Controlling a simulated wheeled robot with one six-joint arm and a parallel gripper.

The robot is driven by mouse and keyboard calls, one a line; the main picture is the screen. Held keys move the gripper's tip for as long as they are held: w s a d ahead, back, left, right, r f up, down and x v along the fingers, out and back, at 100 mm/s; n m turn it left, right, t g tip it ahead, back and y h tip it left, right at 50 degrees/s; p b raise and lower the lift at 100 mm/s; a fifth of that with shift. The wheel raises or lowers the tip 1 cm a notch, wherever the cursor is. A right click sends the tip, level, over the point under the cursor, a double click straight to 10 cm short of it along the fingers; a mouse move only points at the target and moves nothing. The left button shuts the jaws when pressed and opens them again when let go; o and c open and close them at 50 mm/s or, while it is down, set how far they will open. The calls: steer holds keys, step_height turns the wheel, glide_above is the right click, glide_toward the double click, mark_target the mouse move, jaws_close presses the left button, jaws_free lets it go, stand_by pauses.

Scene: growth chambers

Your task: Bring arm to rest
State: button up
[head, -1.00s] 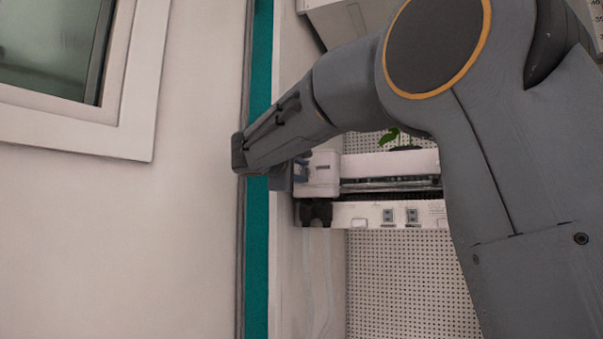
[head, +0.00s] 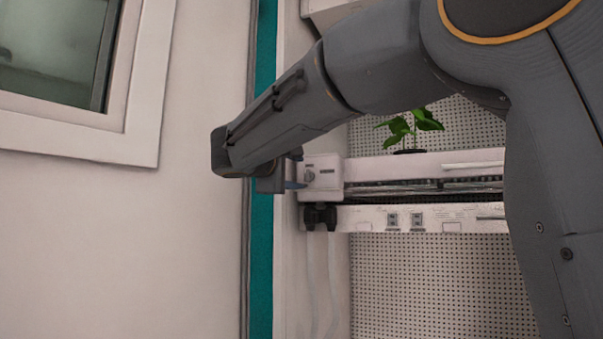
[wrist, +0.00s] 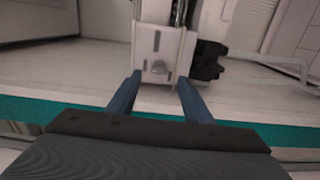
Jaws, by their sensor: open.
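My arm reaches from the right across the head view, its end in front of the chamber's door edge. My gripper (wrist: 159,77) shows in the wrist view as two blue fingers, spread apart with nothing held between them. Their tips point toward the white end block (wrist: 160,50) of a shelf unit, one near each lower side of it. I cannot tell whether they touch it. In the head view only a bit of blue finger shows beside the same end block (head: 323,178); the rest is hidden behind my arm.
A white shelf (head: 420,218) with a dark fitting under its end crosses the chamber. A green potted plant (head: 412,124) stands on it. A teal seal strip (head: 261,270) lines the opening. A door with a window (head: 50,45) fills the left. Perforated wall (head: 420,285) lies behind.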

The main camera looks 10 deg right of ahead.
steer(key=shift+s+a, duration=0.2)
steer(key=shift+s, duration=0.15)
steer(key=s+a+f+g+y, duration=0.2)
steer(key=s+a+f, duration=0.15)
steer(key=f, duration=0.65)
steer(key=s+a+f+g+y, duration=0.2)
steer(key=s+a+f, duration=0.15)
steer(key=f, duration=0.65)
steer(key=s+a+f+g+y, duration=0.2)
steer(key=s+f, duration=0.2)
steer(key=f, duration=0.7)
steer(key=s+a+f+m+g+y, duration=0.2)
steer(key=s+a+f+g+y, duration=0.15)
steer(key=s+f, duration=0.95)
steer(key=s+a+f+m+g+y, duration=0.2)
steer(key=s+a+f+g, duration=0.25)
steer(key=s+f, duration=0.85)
steer(key=s+d+r+m+p, duration=0.1)
steer(key=d+r+m+p, duration=0.1)
steer(key=d+r+p, duration=0.5)
steer(key=s+d+r+m+p, duration=0.2)
steer(key=d+r+p, duration=0.5)
steer(key=r+p, duration=0.6)
steer(key=s+d+r+m+p, duration=0.2)
steer(key=d+r+p, duration=0.5)
steer(key=r+p, duration=0.3)
steer(key=shift+s+d+m+g+h+p, duration=0.15)
steer(key=shift+d+m+g+h+p, duration=0.15)
steer(key=shift+m+h+p, duration=0.15)
